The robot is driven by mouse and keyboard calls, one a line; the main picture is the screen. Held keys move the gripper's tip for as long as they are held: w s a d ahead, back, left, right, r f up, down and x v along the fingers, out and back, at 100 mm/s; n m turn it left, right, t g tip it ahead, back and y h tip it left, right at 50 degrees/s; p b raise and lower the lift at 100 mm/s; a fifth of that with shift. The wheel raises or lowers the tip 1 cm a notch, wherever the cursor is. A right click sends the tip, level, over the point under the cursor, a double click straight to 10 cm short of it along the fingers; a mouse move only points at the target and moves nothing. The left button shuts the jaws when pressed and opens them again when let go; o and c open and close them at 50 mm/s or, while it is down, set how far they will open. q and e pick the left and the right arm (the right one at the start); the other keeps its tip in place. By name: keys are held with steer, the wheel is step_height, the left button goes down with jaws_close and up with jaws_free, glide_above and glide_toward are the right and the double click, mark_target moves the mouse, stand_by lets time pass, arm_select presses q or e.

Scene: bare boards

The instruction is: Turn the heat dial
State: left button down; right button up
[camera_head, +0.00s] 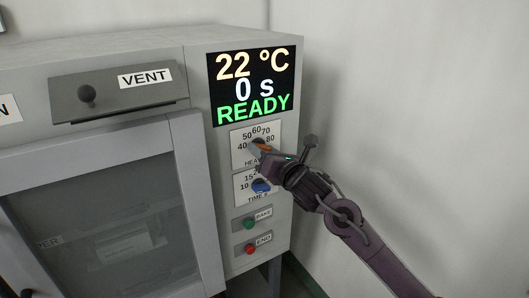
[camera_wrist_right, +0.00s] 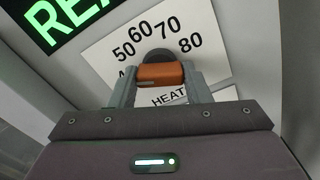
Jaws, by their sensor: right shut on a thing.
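The heat dial has an orange knob (camera_wrist_right: 160,74) in front of a white scale plate (camera_wrist_right: 208,36) marked 50, 60, 70 and 80, with the word HEAT below. My right gripper (camera_wrist_right: 159,82) is shut on the orange knob, one finger on each side of it. In the head view the knob (camera_head: 263,148) is partly hidden by my right gripper (camera_head: 262,150), which reaches in from the lower right. The dial's exact pointing cannot be read. My left gripper is not in view.
A display (camera_head: 254,82) above reads 22 °C, 0 s, READY. Below the heat dial sit a blue time knob (camera_head: 261,186), a green button (camera_head: 249,224) and a red button (camera_head: 250,249). A vent panel (camera_head: 120,92) and glass door (camera_head: 100,235) are left. A bare wall (camera_head: 420,90) is right.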

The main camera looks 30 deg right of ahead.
steer(key=m+p, duration=0.6)
steer(key=m, duration=1.5)
steer(key=shift+f, duration=0.1)
stand_by(0.5)
steer(key=o, duration=1)
steer(key=s+b, duration=0.2)
steer(key=s, duration=0.5)
steer(key=shift+s, duration=0.4)
